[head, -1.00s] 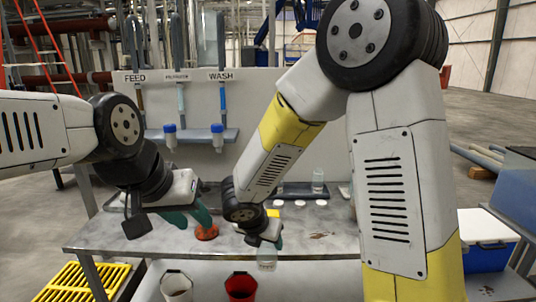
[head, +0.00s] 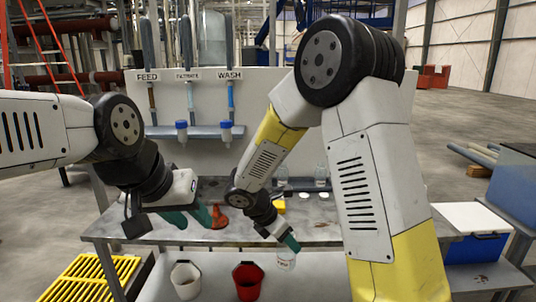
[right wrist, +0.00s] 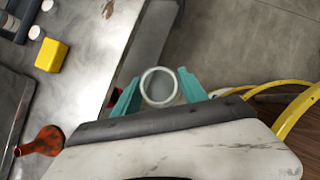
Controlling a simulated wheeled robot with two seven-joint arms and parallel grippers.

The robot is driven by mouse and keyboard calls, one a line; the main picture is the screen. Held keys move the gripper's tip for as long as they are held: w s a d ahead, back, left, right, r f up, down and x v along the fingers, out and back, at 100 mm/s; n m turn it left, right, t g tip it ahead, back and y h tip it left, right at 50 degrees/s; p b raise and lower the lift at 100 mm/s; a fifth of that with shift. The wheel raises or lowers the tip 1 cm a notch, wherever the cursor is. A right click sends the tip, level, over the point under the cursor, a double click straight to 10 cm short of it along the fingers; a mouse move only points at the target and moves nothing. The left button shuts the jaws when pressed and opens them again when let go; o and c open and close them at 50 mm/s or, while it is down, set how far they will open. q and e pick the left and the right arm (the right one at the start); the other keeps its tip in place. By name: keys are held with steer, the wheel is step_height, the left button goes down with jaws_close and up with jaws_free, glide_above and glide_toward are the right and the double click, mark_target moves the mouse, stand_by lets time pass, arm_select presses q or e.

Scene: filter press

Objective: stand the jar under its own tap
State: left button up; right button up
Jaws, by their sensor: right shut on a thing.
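My right gripper (head: 290,243) is shut on a clear glass jar (head: 286,261) and holds it beyond the table's front edge. Dark lettering on the jar is too small to read. The right wrist view shows the jar's round open mouth (right wrist: 160,86) between the teal fingers (right wrist: 158,94). My left gripper (head: 188,217) is open and empty above the table at left. On the back panel are the feed tap (head: 152,97), filtrate tap (head: 189,96) and wash tap (head: 231,95), each under its sign. They are far behind the held jar.
A red-orange funnel-like thing (head: 217,218) and a yellow block (head: 279,206) are on the table (head: 160,232). More jars (head: 321,174) and white lids (head: 305,197) stand behind.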

steer(key=d+f+m+g+y, duration=0.2)
steer(key=d+m+g, duration=0.3)
steer(key=m, duration=0.7)
steer(key=d+f+m+g+y, duration=0.3)
steer(key=d+f+m+g, duration=0.2)
steer(key=m, duration=0.7)
steer(key=shift+w+f, duration=0.2)
steer(key=shift+w, duration=0.2)
